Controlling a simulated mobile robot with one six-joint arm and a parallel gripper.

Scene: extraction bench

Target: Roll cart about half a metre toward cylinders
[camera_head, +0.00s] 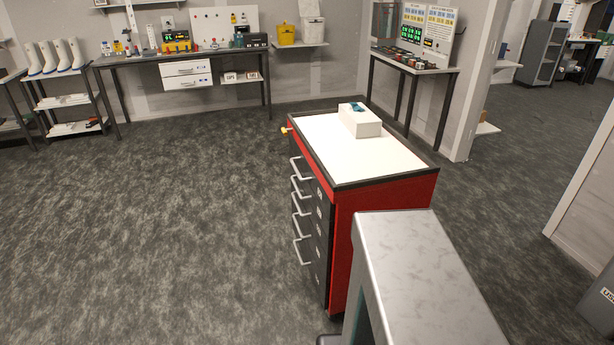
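The red cart (345,150) stands on the floor right of the picture's middle, with a white top in a black rim. Its black front with several drawers and pale handles faces left. A white box (360,122) with a teal item in its top opening sits near the cart's far end. A yellow piece (285,130) sticks out at the cart's far left corner. A grey block at the bottom hides part of the cart's near right side. I see no gas cylinders. My gripper is not in view.
Wide dark carpet (150,220) lies open left of the cart. A workbench (140,59) with instruments and a boot rack (70,102) stand along the back wall. A control desk (405,67) stands behind the cart. A wall end (472,100) is at right.

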